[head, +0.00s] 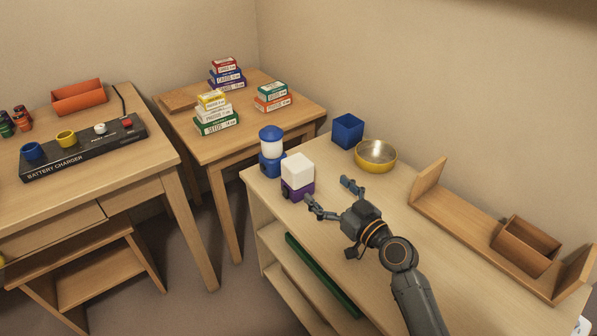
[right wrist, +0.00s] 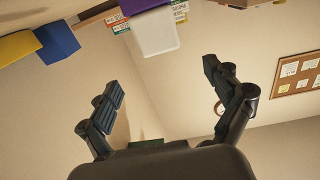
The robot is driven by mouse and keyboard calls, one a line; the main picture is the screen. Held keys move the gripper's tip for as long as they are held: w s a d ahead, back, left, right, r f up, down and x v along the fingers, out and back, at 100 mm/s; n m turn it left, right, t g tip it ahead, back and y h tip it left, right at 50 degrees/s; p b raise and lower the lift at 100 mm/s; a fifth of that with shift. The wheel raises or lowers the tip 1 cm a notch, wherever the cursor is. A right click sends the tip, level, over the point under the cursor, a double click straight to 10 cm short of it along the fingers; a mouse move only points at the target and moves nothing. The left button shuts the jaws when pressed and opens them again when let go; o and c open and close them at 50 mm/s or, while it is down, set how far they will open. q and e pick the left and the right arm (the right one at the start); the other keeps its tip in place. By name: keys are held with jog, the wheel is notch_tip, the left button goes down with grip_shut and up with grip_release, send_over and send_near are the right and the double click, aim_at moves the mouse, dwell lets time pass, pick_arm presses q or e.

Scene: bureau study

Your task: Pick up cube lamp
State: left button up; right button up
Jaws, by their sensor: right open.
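The cube lamp (head: 297,172) has a white cube top on a purple base and stands upright near the left end of the light wooden shelf top. It also shows upside down at the top of the right wrist view (right wrist: 155,32). My right gripper (head: 329,195) is open and empty, just right of the lamp, with its fingers spread toward it. One fingertip appears close to the purple base; I cannot tell if it touches. Both fingers show in the right wrist view (right wrist: 165,85) with nothing between them. My left gripper is not in view.
A blue lantern-like lamp (head: 271,150) stands just behind the cube lamp. A blue square cup (head: 347,131) and a yellow bowl (head: 376,156) are farther back. A wooden book rack (head: 470,235) lies at the right. Small boxes (head: 217,112) are stacked on another table.

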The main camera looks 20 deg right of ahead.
aim_at(297, 161)
jog(key=x, duration=0.6)
jog(key=shift+w+a, duration=0.15)
jog(key=shift+x, duration=0.9)
jog(key=x, duration=0.3)
jog(key=shift+w, duration=0.35)
jog(key=shift+w+a, duration=0.15)
jog(key=shift+w, duration=0.2)
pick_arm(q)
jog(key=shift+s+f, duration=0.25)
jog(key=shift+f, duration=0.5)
pick_arm(e)
jog(key=shift+r, duration=0.1)
jog(key=c, duration=1.9)
jog(key=shift+r, duration=0.1)
